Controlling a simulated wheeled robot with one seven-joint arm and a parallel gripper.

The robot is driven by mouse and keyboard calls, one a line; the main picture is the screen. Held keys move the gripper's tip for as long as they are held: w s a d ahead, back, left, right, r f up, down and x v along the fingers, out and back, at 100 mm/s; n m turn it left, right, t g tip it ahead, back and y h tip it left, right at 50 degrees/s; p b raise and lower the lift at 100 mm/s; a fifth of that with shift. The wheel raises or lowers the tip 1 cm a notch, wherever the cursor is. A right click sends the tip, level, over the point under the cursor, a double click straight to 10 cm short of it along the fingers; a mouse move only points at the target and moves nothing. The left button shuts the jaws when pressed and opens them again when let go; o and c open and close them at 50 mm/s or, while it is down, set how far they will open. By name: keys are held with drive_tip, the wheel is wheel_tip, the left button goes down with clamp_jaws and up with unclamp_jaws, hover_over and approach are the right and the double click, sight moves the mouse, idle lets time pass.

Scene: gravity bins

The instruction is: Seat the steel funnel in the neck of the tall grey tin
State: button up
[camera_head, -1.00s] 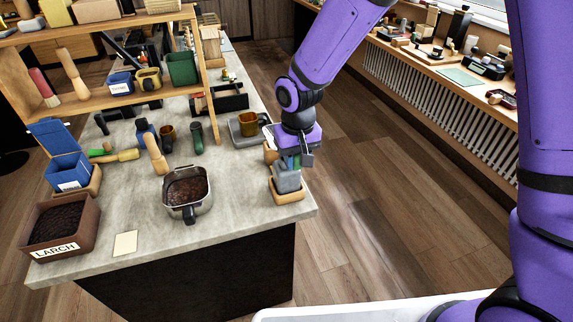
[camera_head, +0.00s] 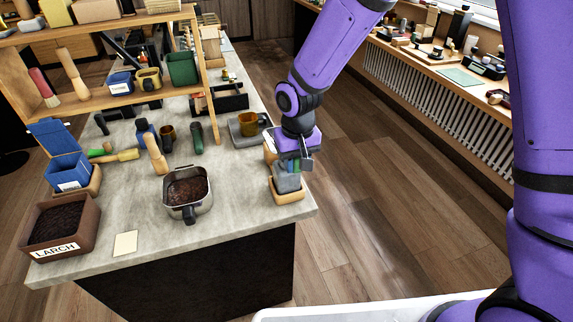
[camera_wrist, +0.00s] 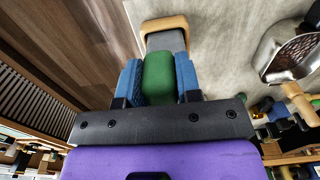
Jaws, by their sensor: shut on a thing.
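My gripper (camera_head: 293,164) points down at the near right corner of the counter. In the wrist view its two blue fingers (camera_wrist: 158,72) are shut on a green thing (camera_wrist: 158,82). A grey body (camera_wrist: 165,41) shows just beyond the green thing, and in the head view this grey body (camera_head: 286,180) sits below my fingers, over a wooden tray (camera_head: 287,197). Whether the green and grey parts are one piece I cannot tell. I cannot make out a steel funnel or a tin neck for certain; my gripper hides part of this spot.
A steel pan with dark contents (camera_head: 197,208) stands to the left, with a brown LARCH box (camera_head: 88,232) and a blue bin (camera_head: 66,172) farther left.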

drive_tip(key=shift+f, duration=0.3)
idle(0.5)
drive_tip(key=o, duration=1.1)
drive_tip(key=shift+o, duration=0.2)
wheel_tip(320, 180, up, 11)
drive_tip(key=shift+f, duration=0.2)
drive_tip(key=shift+r, duration=0.1)
